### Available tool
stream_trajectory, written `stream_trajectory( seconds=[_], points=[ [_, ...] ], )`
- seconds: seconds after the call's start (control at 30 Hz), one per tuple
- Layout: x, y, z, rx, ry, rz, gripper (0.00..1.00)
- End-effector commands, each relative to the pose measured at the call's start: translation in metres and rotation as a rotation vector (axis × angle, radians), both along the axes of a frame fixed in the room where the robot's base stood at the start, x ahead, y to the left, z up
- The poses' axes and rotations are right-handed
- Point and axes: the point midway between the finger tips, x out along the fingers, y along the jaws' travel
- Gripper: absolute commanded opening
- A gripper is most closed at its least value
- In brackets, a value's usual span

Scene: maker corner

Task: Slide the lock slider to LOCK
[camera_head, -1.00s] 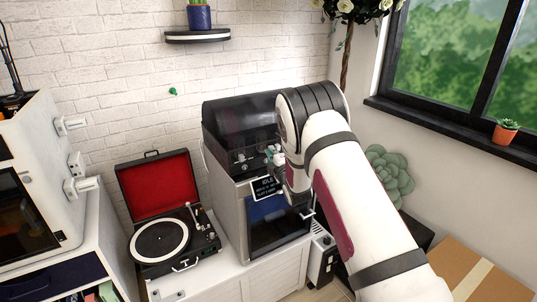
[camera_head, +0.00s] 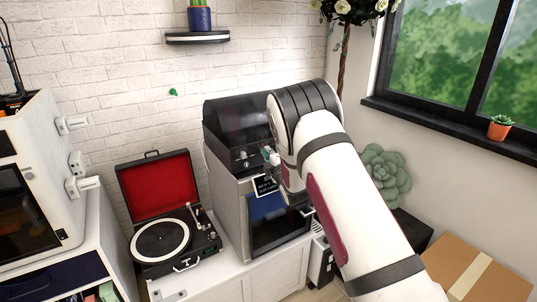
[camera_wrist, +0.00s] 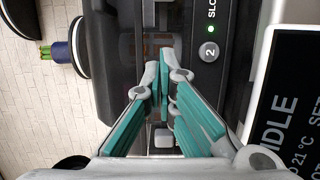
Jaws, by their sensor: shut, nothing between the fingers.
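The machine (camera_head: 226,200) is a grey cabinet with a dark, see-through lid. It also fills much of the wrist view, turned sideways (camera_wrist: 115,45). My gripper (camera_head: 268,156) is at its front control strip, just above the display (camera_head: 262,187). In the wrist view my gripper (camera_wrist: 160,80) has teal pads drawn together, empty, over the dark panel. A pale square block (camera_wrist: 164,137) shows between the finger bases; I cannot tell whether it is the lock slider. No LOCK label is readable. My wrist hides part of the panel and display.
The panel has a round button marked 2 (camera_wrist: 209,52) with a green light beside it. The display (camera_wrist: 290,110) reads IDLE. An open record player (camera_head: 165,240) stands left of the machine. A shelf with a cactus pot (camera_head: 200,19) hangs above. A cardboard box (camera_head: 480,270) lies right.

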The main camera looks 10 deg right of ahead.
Motion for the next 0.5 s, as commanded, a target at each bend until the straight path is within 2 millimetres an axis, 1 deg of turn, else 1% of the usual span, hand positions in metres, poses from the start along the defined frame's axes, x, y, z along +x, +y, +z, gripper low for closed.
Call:
stream_trajectory(
  seconds=[0.17,0.4,0.5],
  points=[
    [-0.023,-0.003,0.0,-0.001,0.002,-0.002,0.0],
    [-0.062,-0.005,0.0,-0.001,0.003,-0.003,0.0],
    [-0.075,-0.006,0.0,-0.001,0.002,-0.003,0.0]
  ],
)
